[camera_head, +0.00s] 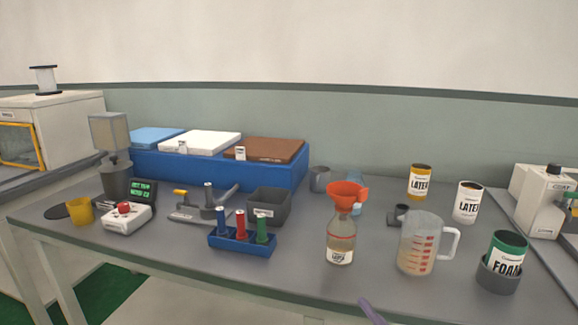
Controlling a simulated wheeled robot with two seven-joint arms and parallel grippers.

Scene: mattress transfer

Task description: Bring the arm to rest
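No arm or gripper of mine can be made out in the head view. A small purple piece (372,312) juts in at the bottom edge, in front of the table (190,262). Too little of it shows to tell what it is. On the table, a bottle (340,246) has an orange funnel (346,195) in its mouth. Beside it stands a clear measuring jug (415,250) with pale contents. A green FOAM can (505,256) sits in a dark round holder (497,280) at the right.
A blue bin (235,172) with mattress-like slabs stands at the back. A blue rack (240,244) holds several coloured tubes. A grey tray (268,207), a scale (142,190), a yellow cup (80,211) and LATEX cans (419,182) also stand here. The table's front strip is mostly clear.

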